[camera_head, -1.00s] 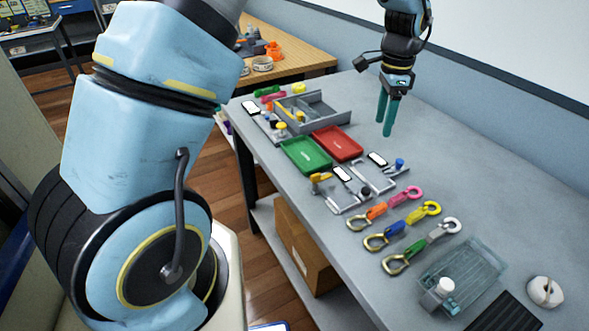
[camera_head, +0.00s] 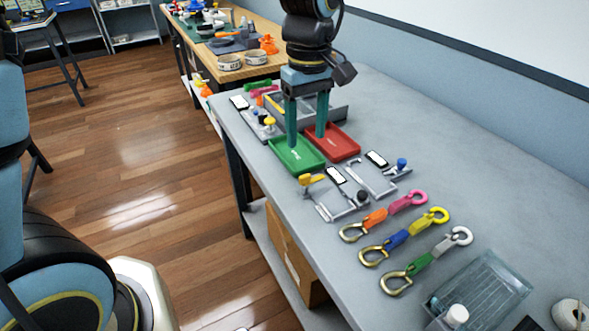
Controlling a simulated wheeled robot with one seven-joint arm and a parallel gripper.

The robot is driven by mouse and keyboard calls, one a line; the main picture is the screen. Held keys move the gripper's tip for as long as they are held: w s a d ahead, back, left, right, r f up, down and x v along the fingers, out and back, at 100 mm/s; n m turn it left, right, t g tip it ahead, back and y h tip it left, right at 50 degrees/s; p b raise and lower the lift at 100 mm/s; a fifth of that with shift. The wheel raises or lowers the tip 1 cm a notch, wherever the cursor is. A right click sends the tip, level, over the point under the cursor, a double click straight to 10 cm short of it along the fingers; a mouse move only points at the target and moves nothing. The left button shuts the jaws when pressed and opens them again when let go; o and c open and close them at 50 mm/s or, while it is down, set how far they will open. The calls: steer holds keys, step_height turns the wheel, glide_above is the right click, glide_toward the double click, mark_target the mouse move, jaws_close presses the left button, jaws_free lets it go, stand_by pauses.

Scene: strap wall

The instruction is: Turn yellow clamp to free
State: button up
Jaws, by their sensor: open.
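A clamp with a yellow handle (camera_head: 312,180) sits at the left corner of a grey metal frame (camera_head: 343,208) on the table; the handle lies roughly sideways. A white card is on this frame, and a black knob is at its right end. My gripper (camera_head: 306,137) points down with its two teal fingers spread apart and nothing between them. It is farther back than the yellow clamp, in front of or above the green tray (camera_head: 283,150) and the red tray (camera_head: 346,146); its exact height is unclear.
A second frame with a blue knob (camera_head: 402,163) stands right of the clamp. Several straps with hooks (camera_head: 397,240) lie nearer, before a clear tray (camera_head: 490,282). A grey divided box (camera_head: 338,112) is behind my gripper.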

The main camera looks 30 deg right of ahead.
mark_target(305, 176)
step_height(305, 176, down, 10)
steer(key=shift+f+p, duration=0.2)
steer(key=shift+p, duration=0.8)
jaws_close()
